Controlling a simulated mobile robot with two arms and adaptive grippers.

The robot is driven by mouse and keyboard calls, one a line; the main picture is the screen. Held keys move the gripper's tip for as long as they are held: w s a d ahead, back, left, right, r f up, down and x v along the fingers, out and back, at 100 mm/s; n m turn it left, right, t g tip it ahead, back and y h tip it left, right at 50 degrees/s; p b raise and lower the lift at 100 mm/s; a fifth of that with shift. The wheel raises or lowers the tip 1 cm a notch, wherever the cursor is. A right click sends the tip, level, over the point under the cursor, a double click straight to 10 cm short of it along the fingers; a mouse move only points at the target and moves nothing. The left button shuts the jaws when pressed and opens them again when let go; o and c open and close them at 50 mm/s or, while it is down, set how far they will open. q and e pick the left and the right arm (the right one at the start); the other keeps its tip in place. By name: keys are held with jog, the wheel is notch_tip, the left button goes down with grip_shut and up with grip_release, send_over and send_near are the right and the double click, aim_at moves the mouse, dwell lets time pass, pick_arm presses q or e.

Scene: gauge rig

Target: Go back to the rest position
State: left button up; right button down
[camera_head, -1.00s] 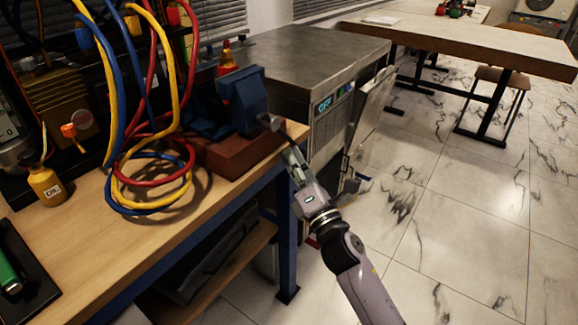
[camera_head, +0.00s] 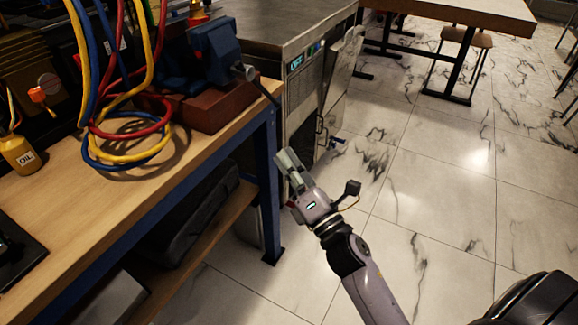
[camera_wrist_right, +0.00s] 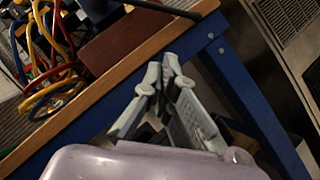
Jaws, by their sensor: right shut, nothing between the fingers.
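My right gripper (camera_head: 288,160) is shut and empty in the head view. It hangs in the air just right of the workbench (camera_head: 215,135), beside its blue front leg and apart from the wooden top's edge. In the right wrist view the fingers (camera_wrist_right: 164,75) meet at the tips, with the bench edge and blue frame behind them. My left gripper is in neither view.
A blue vise (camera_head: 222,52) on a red-brown block sits at the bench corner, its handle sticking out past the edge. Coiled hoses (camera_head: 125,150) and an oil bottle (camera_head: 18,153) are on the bench. A metal cabinet (camera_head: 300,60) stands behind.

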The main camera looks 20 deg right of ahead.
jog(key=shift+s+d+f, duration=0.15)
jog(key=shift+s, duration=0.35)
